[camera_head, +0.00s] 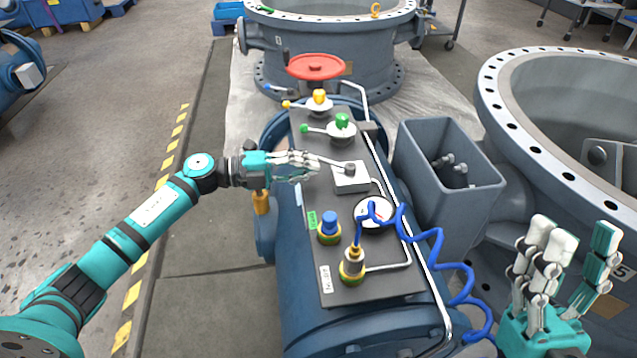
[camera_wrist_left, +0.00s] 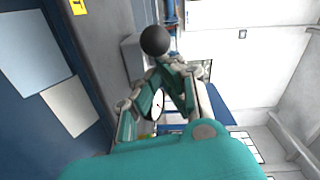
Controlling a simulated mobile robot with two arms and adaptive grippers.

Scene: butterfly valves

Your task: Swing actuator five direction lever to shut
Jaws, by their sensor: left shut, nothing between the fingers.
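The actuator's dark grey panel (camera_head: 318,268) lies on the blue actuator body in the middle of the head view. A white valve block (camera_head: 351,180) sits on it, with a thin silver direction lever (camera_head: 332,164) reaching left from its top. My left gripper (camera_head: 314,163) is shut with nothing in it. Its fingertips are at the lever's left end, which they partly hide; I cannot tell whether they touch. In the left wrist view, a dark ball knob (camera_wrist_left: 155,40) shows just beyond the fingers. My right gripper (camera_head: 572,250) is open and empty at the lower right.
A green lever valve (camera_head: 342,127), a yellow one (camera_head: 319,102) and a red handwheel (camera_head: 316,67) stand behind. In front are a blue knob (camera_head: 329,225), a gauge (camera_head: 373,213) and a coiled blue hose (camera_head: 433,262). A grey bin (camera_head: 447,180) stands right.

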